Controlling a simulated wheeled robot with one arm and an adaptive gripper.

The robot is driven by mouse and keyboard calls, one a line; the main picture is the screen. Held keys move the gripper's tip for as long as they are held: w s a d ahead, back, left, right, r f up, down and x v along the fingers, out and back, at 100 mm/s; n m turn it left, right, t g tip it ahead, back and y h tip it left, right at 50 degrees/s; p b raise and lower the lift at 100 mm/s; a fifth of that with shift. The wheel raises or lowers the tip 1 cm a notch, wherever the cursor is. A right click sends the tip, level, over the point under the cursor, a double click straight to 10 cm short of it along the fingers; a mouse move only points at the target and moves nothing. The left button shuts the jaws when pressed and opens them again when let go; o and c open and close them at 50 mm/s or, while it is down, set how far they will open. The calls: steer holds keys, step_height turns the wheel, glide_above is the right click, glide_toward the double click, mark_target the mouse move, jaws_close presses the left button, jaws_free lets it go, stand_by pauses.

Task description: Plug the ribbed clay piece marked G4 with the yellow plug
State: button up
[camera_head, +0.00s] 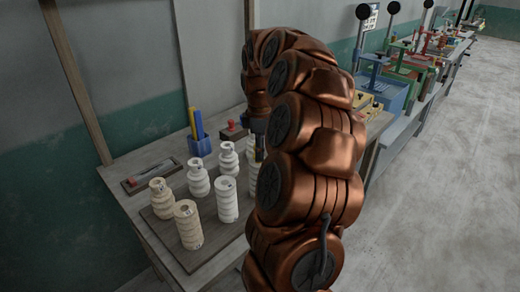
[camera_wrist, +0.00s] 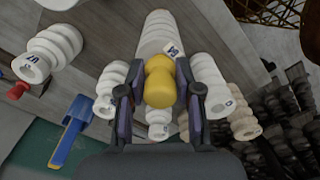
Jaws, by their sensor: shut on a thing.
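In the wrist view my gripper (camera_wrist: 160,92) is shut on the yellow plug (camera_wrist: 159,80), one finger on each side. A pale ribbed clay piece (camera_wrist: 157,32) with a small dark mark shows just past the plug; I cannot tell whether they touch. Other pale ribbed pieces stand left (camera_wrist: 52,48) and right (camera_wrist: 208,78) of it. The marks are too small to read surely, so I cannot tell which is G4. In the head view my gripper (camera_head: 259,136) is above the right side of the group, partly hidden by my arm, which also covers a piece (camera_head: 253,178).
Several pale ribbed pieces, such as one at the front (camera_head: 188,225), stand close together on a dark board (camera_head: 157,228). Behind them are a blue holder (camera_head: 200,146), a red-topped object (camera_head: 233,130) and a flat tray (camera_head: 130,184). Dark ribbed pieces (camera_wrist: 285,110) show at right in the wrist view.

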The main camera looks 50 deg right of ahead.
steer(key=shift+f+b, duration=0.35)
steer(key=shift+f, duration=0.4)
stand_by(0.4)
steer(key=o, duration=1.2)
steer(key=shift+c, duration=0.2)
steer(key=shift+r, duration=0.15)
steer(key=shift+r, duration=5.9)
